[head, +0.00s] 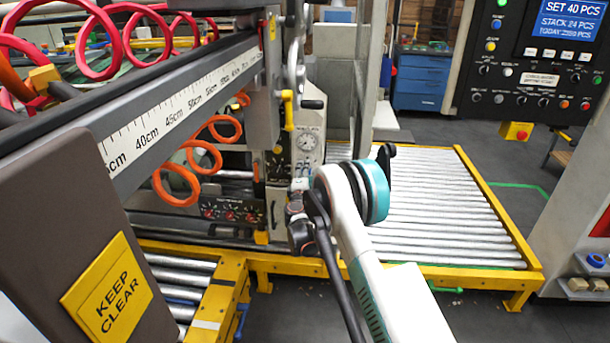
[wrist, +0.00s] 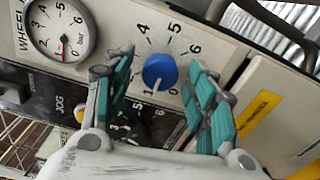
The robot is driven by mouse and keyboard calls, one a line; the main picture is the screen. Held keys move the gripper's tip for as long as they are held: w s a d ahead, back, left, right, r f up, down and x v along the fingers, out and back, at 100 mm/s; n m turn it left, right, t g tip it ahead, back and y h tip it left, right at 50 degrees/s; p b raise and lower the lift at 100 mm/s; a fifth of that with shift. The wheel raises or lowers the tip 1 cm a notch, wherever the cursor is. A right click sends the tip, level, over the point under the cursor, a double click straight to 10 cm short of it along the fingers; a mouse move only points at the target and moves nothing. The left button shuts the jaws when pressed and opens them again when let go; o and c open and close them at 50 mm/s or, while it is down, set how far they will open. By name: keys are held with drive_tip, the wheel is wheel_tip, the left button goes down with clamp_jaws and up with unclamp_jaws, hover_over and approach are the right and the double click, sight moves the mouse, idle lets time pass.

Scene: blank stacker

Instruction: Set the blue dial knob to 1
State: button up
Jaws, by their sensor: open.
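The blue dial knob (wrist: 160,71) is on a pale panel in the wrist view, with printed numbers around it. A white mark on its lower edge points down, close to the printed 1. My gripper (wrist: 161,59) is open, with one teal finger left of the knob and one right of it; a gap shows on each side. Some dial numbers are hidden behind the left finger. In the head view my gripper (head: 299,190) is at the panel (head: 308,160) below the gauge, and the knob is hidden.
A pressure gauge (wrist: 60,28) and a JOG control with a yellow button (wrist: 79,114) lie left of the knob. A smaller dark dial (wrist: 128,128) is below it. In the head view a roller conveyor (head: 450,205) lies right of my arm, and orange coiled hoses (head: 205,157) hang left.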

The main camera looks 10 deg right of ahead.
drive_tip(key=v, duration=1.2)
drive_tip(key=s+d+r+m+g+h, duration=0.1)
drive_tip(key=s+d+r+m, duration=0.15)
drive_tip(key=r, duration=0.35)
drive_tip(key=s+d+r+m+g, duration=0.2)
drive_tip(key=d+r+m, duration=0.1)
drive_tip(key=r, duration=0.3)
drive_tip(key=s+d+r+m+g, duration=0.35)
drive_tip(key=s+r, duration=0.45)
drive_tip(key=s, duration=0.5)
drive_tip(key=s+a+f+m+g+y, duration=0.1)
drive_tip(key=s+a+m+g+y, duration=0.1)
drive_tip(key=s, duration=1.3)
drive_tip(key=s+a+f+m+g+y, duration=0.1)
drive_tip(key=s+a+m+y, duration=0.2)
drive_tip(key=s, duration=1.3)
drive_tip(key=shift+s+f+m+g+y, duration=0.35)
drive_tip(key=shift+m+y, duration=0.45)
drive_tip(key=shift+m, duration=0.2)
